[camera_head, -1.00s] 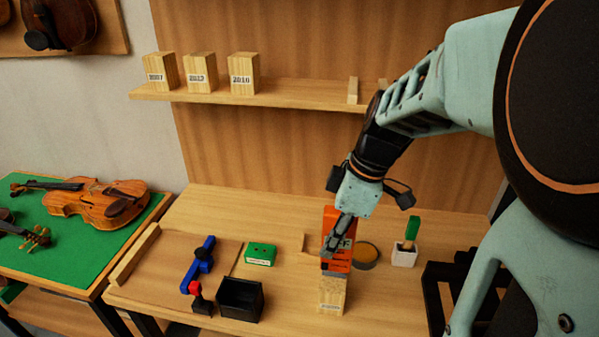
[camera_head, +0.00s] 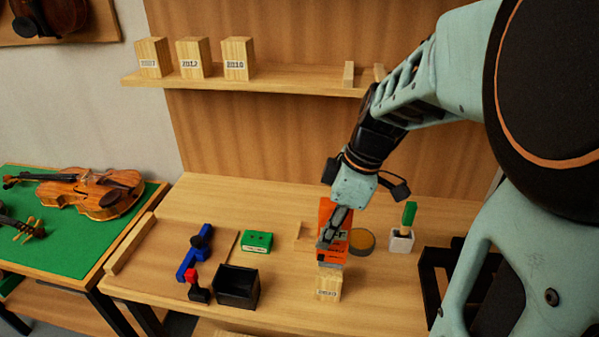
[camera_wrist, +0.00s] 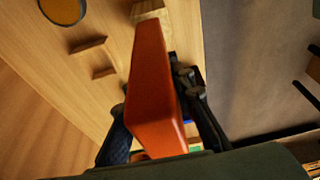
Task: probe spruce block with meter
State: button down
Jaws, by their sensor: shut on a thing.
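The orange meter (camera_head: 328,213) is upright in my gripper (camera_head: 335,232), whose fingers are shut on its sides. Its lower end is right at the top of a pale spruce block (camera_head: 328,285) with a label on its front. I cannot tell whether the meter touches the block. In the wrist view the orange meter (camera_wrist: 153,90) fills the middle between the fingers of my gripper (camera_wrist: 160,115). The far end of the meter hides part of the spruce block (camera_wrist: 148,8).
Three labelled blocks (camera_head: 193,58) stand on the shelf (camera_head: 285,83). Violins lie on a green mat (camera_head: 60,235) at left.

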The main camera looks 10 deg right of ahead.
aim_at(328, 210)
jog(key=shift+s+f+b, duration=0.1)
jog(key=shift+f+b, duration=0.4)
jog(key=shift+b, duration=0.1)
dwell(1.6)
jog(key=shift+r, duration=0.1)
jog(key=shift+r+p, duration=1.8)
jog(key=shift+r, duration=1.25)
